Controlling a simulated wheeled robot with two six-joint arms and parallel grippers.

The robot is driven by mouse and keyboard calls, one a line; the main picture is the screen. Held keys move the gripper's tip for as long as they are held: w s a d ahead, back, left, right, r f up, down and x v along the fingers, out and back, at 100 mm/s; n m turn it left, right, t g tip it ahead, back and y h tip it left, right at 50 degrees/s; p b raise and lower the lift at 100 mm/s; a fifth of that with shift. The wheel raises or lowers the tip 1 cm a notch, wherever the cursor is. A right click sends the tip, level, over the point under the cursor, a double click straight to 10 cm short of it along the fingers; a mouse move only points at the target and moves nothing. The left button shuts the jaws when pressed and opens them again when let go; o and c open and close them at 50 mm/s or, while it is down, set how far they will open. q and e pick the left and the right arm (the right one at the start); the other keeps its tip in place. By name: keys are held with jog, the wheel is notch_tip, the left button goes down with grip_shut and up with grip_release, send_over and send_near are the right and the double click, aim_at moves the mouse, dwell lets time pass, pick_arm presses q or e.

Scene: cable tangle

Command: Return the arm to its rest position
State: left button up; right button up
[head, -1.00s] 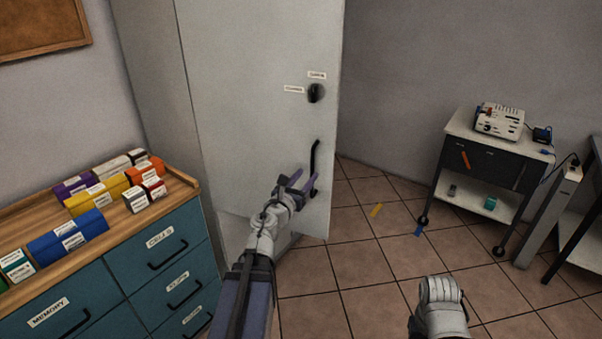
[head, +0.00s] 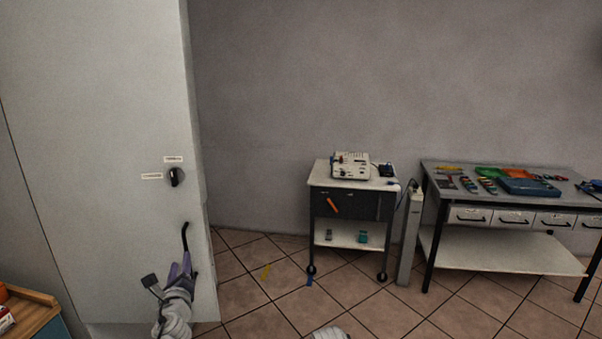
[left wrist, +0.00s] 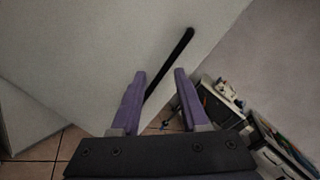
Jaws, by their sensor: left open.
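My left gripper (head: 180,268) is open, with purple fingers, low at the left in the head view. It is beside the lower end of the black handle (head: 185,237) on the grey cabinet door (head: 110,150). In the left wrist view my left gripper (left wrist: 160,73) is open with nothing held. The handle (left wrist: 178,53) shows beyond and between its fingers there; I cannot tell whether they touch. A white part of my right arm (head: 328,333) just shows at the bottom edge of the head view; its gripper is not visible.
A black knob (head: 175,177) sits above the handle. A wheeled cart (head: 318,175) bears a white device (head: 350,166). A grey post (head: 410,240) and a workbench (head: 450,175) with tools stand to its right. A wooden-topped drawer unit (head: 32,297) is at lower left. Tiled floor between is mostly clear.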

pick_arm(q)
jog(key=s+d+f+n+g+h+p, duration=0.1)
jog(key=s+d+f+n+g, duration=0.3)
jog(key=d+f+n+g, duration=0.25)
jog(key=s+d+f+n+g+p, duration=0.2)
jog(key=s+d+f+n+g, duration=0.3)
jog(key=d+n, duration=0.4)
jog(key=s+d+f+n+g+h+p, duration=0.1)
jog(key=s+d+f+n+g+h, duration=0.2)
jog(key=s+d, duration=0.9)
notch_tip(320, 180, down, 2)
jog(key=s+n+g, duration=0.1)
jog(key=n+g, duration=0.1)
jog(key=shift+s+d+f+n+g, duration=0.15)
jog(key=shift+s+d+n+g, duration=0.1)
jog(key=shift+n+g, duration=0.1)
